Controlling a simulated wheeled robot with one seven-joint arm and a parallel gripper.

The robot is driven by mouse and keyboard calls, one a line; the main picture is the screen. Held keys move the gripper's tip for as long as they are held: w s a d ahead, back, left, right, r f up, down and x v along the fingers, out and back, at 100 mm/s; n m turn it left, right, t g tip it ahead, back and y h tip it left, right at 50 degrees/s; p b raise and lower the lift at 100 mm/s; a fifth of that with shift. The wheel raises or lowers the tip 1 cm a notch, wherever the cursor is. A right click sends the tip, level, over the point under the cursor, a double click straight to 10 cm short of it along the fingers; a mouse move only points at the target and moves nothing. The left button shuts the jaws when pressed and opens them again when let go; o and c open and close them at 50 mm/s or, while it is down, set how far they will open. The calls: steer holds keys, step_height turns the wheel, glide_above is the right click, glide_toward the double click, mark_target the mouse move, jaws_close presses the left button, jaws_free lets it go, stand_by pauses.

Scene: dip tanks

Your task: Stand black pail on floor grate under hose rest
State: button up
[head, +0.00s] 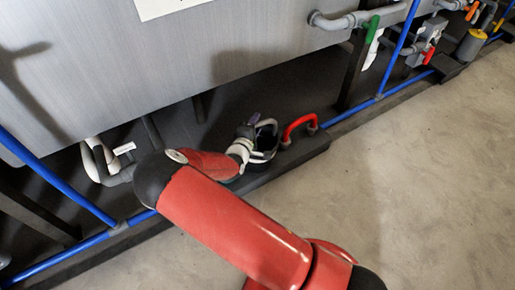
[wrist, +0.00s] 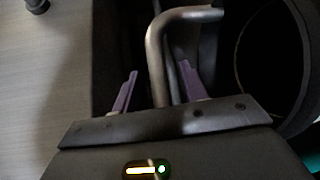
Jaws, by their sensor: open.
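The black pail (head: 265,153) stands on a dark low ledge (head: 305,152) below the grey tank, partly hidden by my arm. Its pale grey handle (head: 268,123) rises above the rim. In the wrist view the grey handle (wrist: 155,50) runs between my two purple fingers, and the pail's dark round opening (wrist: 268,60) is at the right. My gripper (wrist: 158,82) is open, with a finger on each side of the handle; contact cannot be told. It also shows in the head view (head: 252,122). I cannot surely identify the floor grate or hose rest.
A red handle (head: 299,127) stands on the ledge, just right of the pail. Blue pipes (head: 67,190) run along the tank's base. The concrete floor (head: 410,160) is clear.

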jaws_close()
steer(key=shift+r, duration=0.1)
